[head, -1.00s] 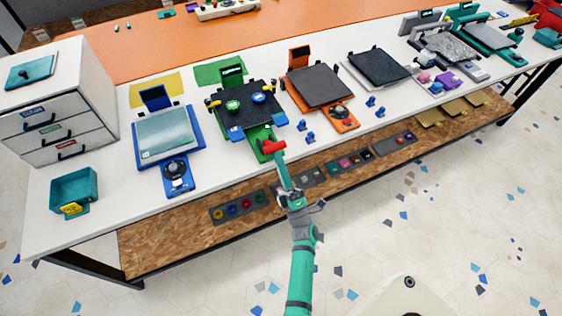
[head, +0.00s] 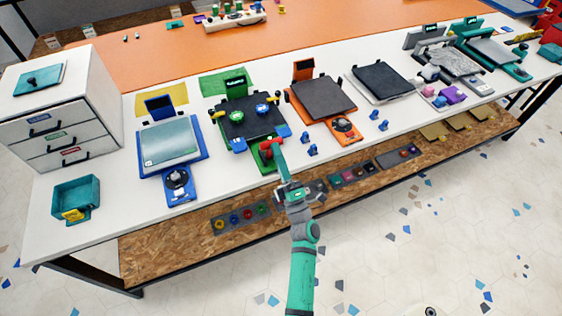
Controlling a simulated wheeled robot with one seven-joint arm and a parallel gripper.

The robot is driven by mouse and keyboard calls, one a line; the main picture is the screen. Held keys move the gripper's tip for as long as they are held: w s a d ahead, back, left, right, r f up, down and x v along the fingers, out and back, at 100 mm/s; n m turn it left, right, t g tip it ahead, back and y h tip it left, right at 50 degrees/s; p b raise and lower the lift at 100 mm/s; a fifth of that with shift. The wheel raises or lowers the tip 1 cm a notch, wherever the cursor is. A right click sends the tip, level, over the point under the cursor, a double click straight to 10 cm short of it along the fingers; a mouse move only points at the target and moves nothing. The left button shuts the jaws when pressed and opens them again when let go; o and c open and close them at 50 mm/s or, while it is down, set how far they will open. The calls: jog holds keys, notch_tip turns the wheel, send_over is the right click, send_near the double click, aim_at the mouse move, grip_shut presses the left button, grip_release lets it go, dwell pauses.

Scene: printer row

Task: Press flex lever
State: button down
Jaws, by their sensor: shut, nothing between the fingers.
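The green printer (head: 231,116) has a dark bed with two round knobs, blue blocks at its front corners, and a green front panel (head: 268,162). My green arm reaches up from the bottom of the head view. The gripper is shut with nothing held. Its fingertips are too small to make out, and I cannot tell whether they touch the panel. I cannot pick out the flex lever for sure. My gripper and forearm cover part of the panel.
A blue printer (head: 140,168) stands to the left and an orange printer (head: 294,108) to the right. Small blue pieces (head: 313,151) stand on the white table near its front edge. A shelf (head: 165,245) with small trays lies below.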

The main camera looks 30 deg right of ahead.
jog(key=shift+x, duration=1.45)
dwell(0.6)
jog(key=s+a, duration=0.2)
jog(key=s, duration=1.1)
jog(key=shift+s+f, duration=0.35)
jog(key=shift+f, duration=0.05)
jog(key=shift+w+a, duration=0.15)
